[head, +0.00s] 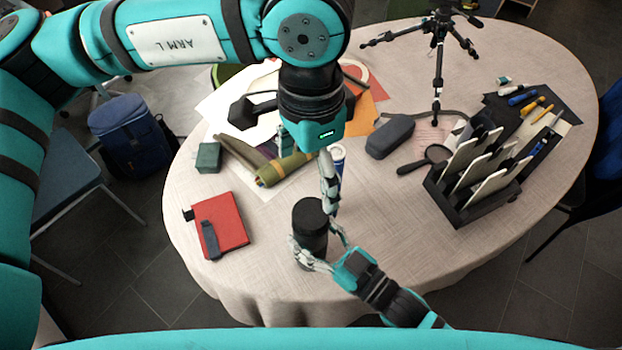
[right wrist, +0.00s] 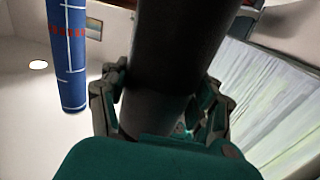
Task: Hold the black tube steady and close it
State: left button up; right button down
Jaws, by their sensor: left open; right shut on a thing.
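The black tube (head: 311,238) stands near the front edge of the round table, its dark round top facing up. I cannot tell whether that top is a seated cap or how tightly it sits. My right gripper (head: 318,258) is shut around the tube's lower part. In the right wrist view the dark tube (right wrist: 175,55) runs between the fingers of my right gripper (right wrist: 160,100). My left gripper (head: 307,172) is open and empty, above and behind the tube; one finger reaches down just behind its top.
A red notebook (head: 226,232) lies left of the tube. A blue-and-white cylinder (head: 338,157) is behind, partly hidden. A black file rack (head: 465,208), grey case (head: 390,136), magnifier (head: 428,158) and small tripod (head: 438,65) are to the right. Cloth right of the tube is bare.

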jog(key=shift+c, duration=1)
grip_release()
jog(key=v, duration=1.2)
